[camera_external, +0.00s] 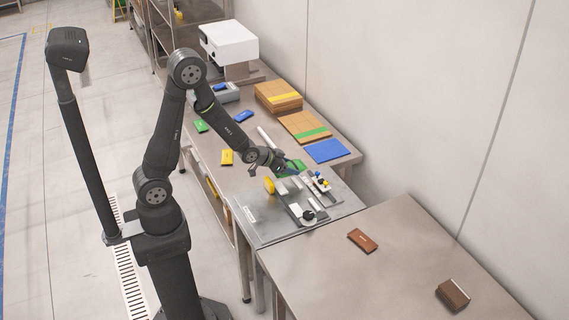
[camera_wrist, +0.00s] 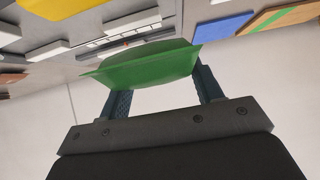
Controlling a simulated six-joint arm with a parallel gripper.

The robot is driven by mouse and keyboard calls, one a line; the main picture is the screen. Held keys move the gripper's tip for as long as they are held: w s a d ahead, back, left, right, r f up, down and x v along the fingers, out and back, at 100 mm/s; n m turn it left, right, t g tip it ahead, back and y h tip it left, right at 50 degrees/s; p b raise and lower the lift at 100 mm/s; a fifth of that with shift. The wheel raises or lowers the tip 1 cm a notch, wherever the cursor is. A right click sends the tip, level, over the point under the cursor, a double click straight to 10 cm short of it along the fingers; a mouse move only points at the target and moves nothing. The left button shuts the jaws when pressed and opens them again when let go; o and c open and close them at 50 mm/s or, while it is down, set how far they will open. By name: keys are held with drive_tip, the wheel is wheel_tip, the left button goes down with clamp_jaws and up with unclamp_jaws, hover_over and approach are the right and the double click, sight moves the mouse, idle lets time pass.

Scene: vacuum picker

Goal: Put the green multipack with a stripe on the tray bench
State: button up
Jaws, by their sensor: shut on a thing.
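My gripper (camera_external: 285,163) is above the back part of the work table, near the grey fixture plate. In the wrist view, my gripper (camera_wrist: 158,76) is shut on a green pack (camera_wrist: 150,66), which spans the space between its two fingers. The green pack (camera_external: 291,169) is partly hidden by the gripper in the external view. I cannot make out a stripe on it. Which surface is the tray bench is not clear from the pictures.
Cardboard stacks (camera_external: 279,97), a blue sheet (camera_external: 327,151) and a white machine (camera_external: 229,41) stand behind. The right bench (camera_external: 385,235) holds two brown packs and has free room.

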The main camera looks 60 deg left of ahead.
drive_tip(key=w+a+n+g+y, duration=0.15)
drive_tip(key=a+n+y, duration=0.3)
drive_tip(key=a, duration=1.85)
drive_tip(key=s+a+f+n+g+y, duration=0.1)
drive_tip(key=s+a+n, duration=0.15)
drive_tip(key=a, duration=0.85)
drive_tip(key=s+a+n+g+y, duration=0.15)
drive_tip(key=s+a, duration=0.25)
drive_tip(key=a, duration=0.6)
drive_tip(key=shift+n+t, duration=0.25)
drive_tip(key=shift+t, duration=0.15)
drive_tip(key=shift+w+f, duration=0.1)
drive_tip(key=shift+f, duration=3.25)
drive_tip(key=shift+f, duration=0.6)
drive_tip(key=o, duration=1.2)
drive_tip(key=shift+o, duration=0.2)
drive_tip(key=shift+d, duration=0.1)
drive_tip(key=v, duration=1.7)
drive_tip(key=shift+d, duration=0.3)
